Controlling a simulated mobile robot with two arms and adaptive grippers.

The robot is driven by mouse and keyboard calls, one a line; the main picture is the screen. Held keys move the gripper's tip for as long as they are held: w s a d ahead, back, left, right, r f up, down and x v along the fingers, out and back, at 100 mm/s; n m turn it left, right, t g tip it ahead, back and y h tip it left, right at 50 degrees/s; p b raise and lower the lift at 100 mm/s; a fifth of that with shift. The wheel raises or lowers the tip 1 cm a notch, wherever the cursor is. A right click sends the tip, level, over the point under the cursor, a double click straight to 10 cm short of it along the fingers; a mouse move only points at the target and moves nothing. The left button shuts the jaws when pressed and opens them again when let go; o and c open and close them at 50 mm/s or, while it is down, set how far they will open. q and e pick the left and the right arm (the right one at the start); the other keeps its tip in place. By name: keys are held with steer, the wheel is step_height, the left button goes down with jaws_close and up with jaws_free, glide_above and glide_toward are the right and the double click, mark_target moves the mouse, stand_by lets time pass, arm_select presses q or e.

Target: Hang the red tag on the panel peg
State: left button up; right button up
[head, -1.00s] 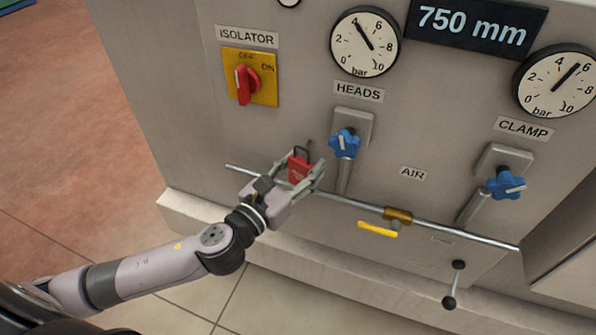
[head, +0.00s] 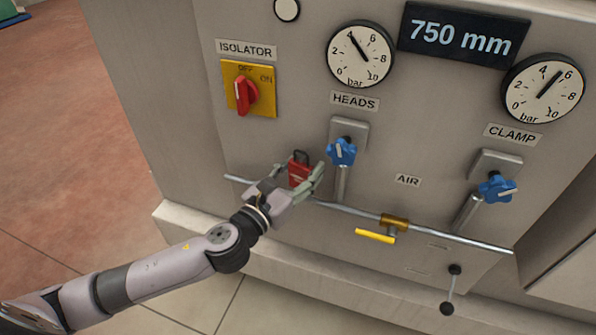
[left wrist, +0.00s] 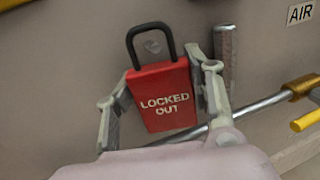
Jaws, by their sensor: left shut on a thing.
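The red tag (head: 299,174) is padlock-shaped, with a dark loop on top and "LOCKED OUT" on its face in the left wrist view (left wrist: 165,98). My left gripper (head: 301,170) is shut on the tag's sides and holds it upright close to the machine panel (head: 300,120). In the left wrist view, a small round grey end, apparently the panel peg (left wrist: 152,45), shows inside the loop. I cannot tell whether the loop is around the peg or only in front of it. My right gripper is not in view.
A pipe (head: 350,212) with a yellow-handled valve (head: 376,236) crosses the panel low down. A blue knob (head: 341,151) is just right of the tag. The yellow isolator switch plate (head: 262,101) is above left. Bare panel lies between them.

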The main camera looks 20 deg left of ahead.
arm_select(q)
steer(key=shift+w+f, duration=0.2)
steer(key=shift+f, duration=0.15)
steer(key=shift+c, duration=0.2)
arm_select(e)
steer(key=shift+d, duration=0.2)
arm_select(q)
steer(key=o, duration=0.8)
steer(key=shift+w, duration=0.1)
steer(key=o, duration=0.3)
steer(key=shift+w+d+f, duration=0.25)
steer(key=shift+w, duration=0.25)
steer(key=shift+o, duration=1.3)
steer(key=shift+w, duration=0.1)
steer(key=shift+o, duration=0.2)
steer(key=shift+s+a+r, duration=0.1)
steer(key=shift+s+r, duration=0.05)
steer(key=shift+s, duration=0.1)
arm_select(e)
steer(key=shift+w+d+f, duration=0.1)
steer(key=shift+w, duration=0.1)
arm_select(q)
steer(key=v, duration=1.2)
steer(key=shift+r, duration=0.15)
